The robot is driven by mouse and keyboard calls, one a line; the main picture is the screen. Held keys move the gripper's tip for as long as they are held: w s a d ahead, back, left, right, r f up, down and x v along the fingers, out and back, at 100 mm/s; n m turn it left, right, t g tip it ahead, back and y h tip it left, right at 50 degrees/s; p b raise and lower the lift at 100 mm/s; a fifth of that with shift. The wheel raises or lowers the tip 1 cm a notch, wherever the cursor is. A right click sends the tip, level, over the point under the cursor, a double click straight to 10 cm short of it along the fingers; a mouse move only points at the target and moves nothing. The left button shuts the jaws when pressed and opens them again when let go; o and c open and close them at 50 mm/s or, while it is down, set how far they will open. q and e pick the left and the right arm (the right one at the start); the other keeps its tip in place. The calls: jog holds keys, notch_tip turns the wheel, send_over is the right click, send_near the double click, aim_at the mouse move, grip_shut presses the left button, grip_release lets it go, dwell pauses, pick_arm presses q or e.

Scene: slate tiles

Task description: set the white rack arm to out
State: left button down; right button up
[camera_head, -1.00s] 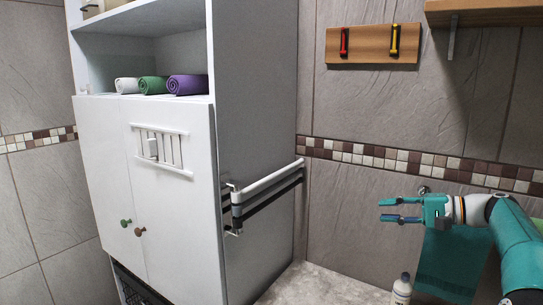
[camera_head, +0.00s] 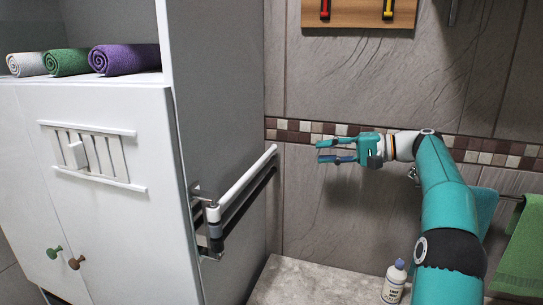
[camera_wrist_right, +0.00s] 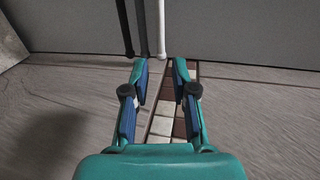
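The white rack arm (camera_head: 245,182) is a white bar hinged on a bracket at the cabinet's side panel. It lies along that side, its free end toward the tiled back wall. A grey arm and a black arm sit beside and below it. In the right wrist view the white arm (camera_wrist_right: 161,28) shows at the top, ahead of the fingers. My right gripper (camera_head: 319,152) is open and empty, to the right of the white arm's free end and apart from it. Its open fingers also show in the right wrist view (camera_wrist_right: 161,72). My left gripper is not in view.
The white cabinet (camera_head: 100,220) stands at left with rolled towels (camera_head: 123,59) on its shelf. A bottle (camera_head: 394,282) stands on the stone ledge (camera_head: 310,285). A green towel (camera_head: 522,250) hangs at right. A wooden board (camera_head: 357,14) is on the wall above.

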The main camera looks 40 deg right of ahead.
jog(key=p+x, duration=0.2)
jog(key=x, duration=1.2)
jog(key=shift+f, duration=0.15)
grip_shut()
